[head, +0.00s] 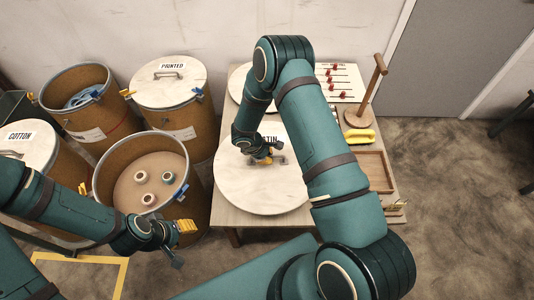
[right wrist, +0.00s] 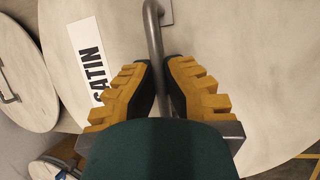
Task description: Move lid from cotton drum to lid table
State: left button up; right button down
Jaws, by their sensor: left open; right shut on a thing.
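The white lid (head: 42,153) marked COTTON sits on the cotton drum (head: 62,172) at the left edge of the head view, partly hidden by my left arm. My left gripper (head: 179,243) is open and empty, in front of the open drum and apart from the cotton lid. My right gripper (head: 268,155) is shut on the bar handle of the SATIN lid (head: 262,188), which lies on the wooden lid table (head: 222,215). In the right wrist view the handle (right wrist: 154,35) runs between the yellow fingers (right wrist: 158,68).
A second lid (head: 236,85) lies at the table's back, partly hidden. An open drum (head: 128,195) holds several spools. The PRINTED drum (head: 178,118) is lidded; another open drum (head: 92,115) stands behind. The table also bears a wooden stand (head: 359,118), yellow object (head: 360,137) and tray (head: 376,172).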

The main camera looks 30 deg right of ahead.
aim_at(267, 167)
notch_tip(267, 167, down, 6)
jog(key=b, duration=0.4)
jog(key=shift+f, duration=0.8)
jog(key=c, duration=1.1)
grip_release()
jog(key=shift+o, duration=0.2)
jog(key=v, duration=1.2)
